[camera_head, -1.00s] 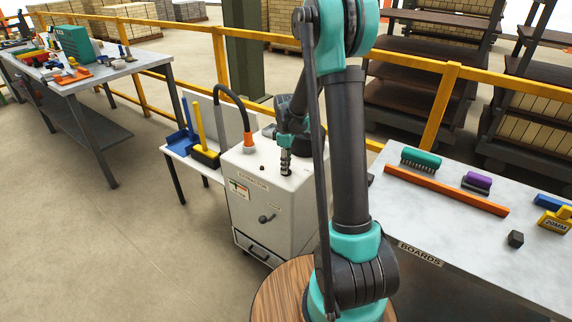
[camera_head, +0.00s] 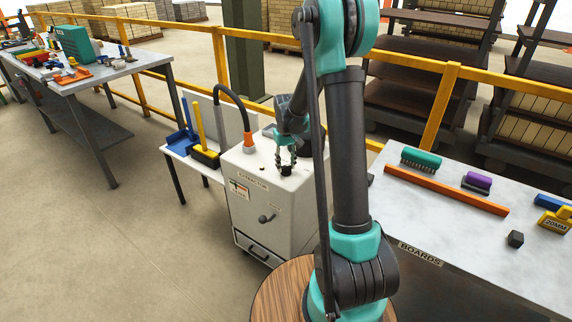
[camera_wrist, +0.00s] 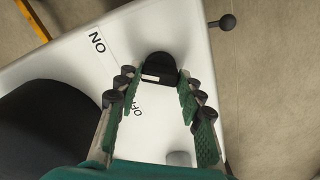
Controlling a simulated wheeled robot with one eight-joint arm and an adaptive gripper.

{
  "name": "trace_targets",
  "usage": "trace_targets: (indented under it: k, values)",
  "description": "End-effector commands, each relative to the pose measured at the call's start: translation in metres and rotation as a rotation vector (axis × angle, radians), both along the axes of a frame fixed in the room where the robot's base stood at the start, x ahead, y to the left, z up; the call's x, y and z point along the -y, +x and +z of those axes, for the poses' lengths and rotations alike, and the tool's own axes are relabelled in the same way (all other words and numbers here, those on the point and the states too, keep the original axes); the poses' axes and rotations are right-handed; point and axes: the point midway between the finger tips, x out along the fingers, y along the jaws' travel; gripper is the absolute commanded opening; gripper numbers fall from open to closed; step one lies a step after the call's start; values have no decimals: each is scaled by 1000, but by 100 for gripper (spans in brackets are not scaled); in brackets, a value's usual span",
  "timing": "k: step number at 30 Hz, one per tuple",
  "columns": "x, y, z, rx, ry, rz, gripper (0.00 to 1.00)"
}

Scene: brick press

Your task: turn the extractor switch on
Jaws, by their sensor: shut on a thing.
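The extractor (camera_head: 268,200) is a white cabinet. Its switch (camera_wrist: 160,69) is a black knob with a small white mark, on the cabinet's top panel. My gripper (camera_wrist: 158,84) has its green-padded fingers on both sides of this knob and is shut on it. I cannot tell which label the knob points to.
A side table with a blue dustpan (camera_head: 182,140) stands left, and the boards table (camera_head: 455,245) right. Yellow rails run behind.

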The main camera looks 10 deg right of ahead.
Motion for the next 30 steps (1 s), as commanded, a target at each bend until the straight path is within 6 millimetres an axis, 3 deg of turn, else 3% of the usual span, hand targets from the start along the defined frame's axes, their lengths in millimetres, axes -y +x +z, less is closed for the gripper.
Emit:
trace_targets:
  k: [12, 30]
  values:
    - [0, 1, 0, 1, 0, -209, 9]
    - [0, 1, 0, 1, 0, -246, 9]
